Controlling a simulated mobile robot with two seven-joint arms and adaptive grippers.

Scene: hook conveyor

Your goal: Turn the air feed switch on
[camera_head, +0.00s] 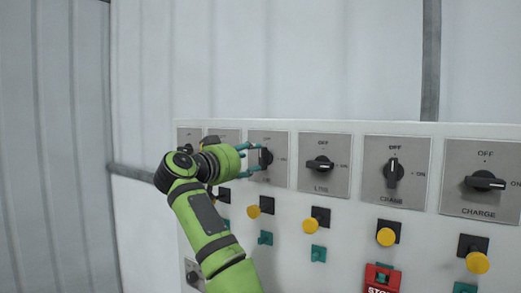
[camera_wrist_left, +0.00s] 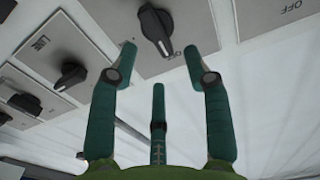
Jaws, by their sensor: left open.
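A grey plate with a black rotary switch (camera_head: 266,158) is on the white control panel, third from the left in the head view. Its OFF mark is above; the lower label is too small to read, so I cannot tell if it is the air feed switch. My left gripper (camera_head: 249,158) is open in front of this switch, its teal fingers around or close beside the knob. In the left wrist view the black knob (camera_wrist_left: 155,27) lies just beyond and between the spread fingertips (camera_wrist_left: 160,50). Nothing is gripped. My right gripper is out of view.
More rotary switches stand to the right: one pointing sideways (camera_head: 320,165), one upright (camera_head: 394,172) and one sideways (camera_head: 485,181). Below are yellow buttons (camera_head: 310,226), teal buttons (camera_head: 318,253) and a red stop part (camera_head: 383,278). Left switches are partly hidden by my arm.

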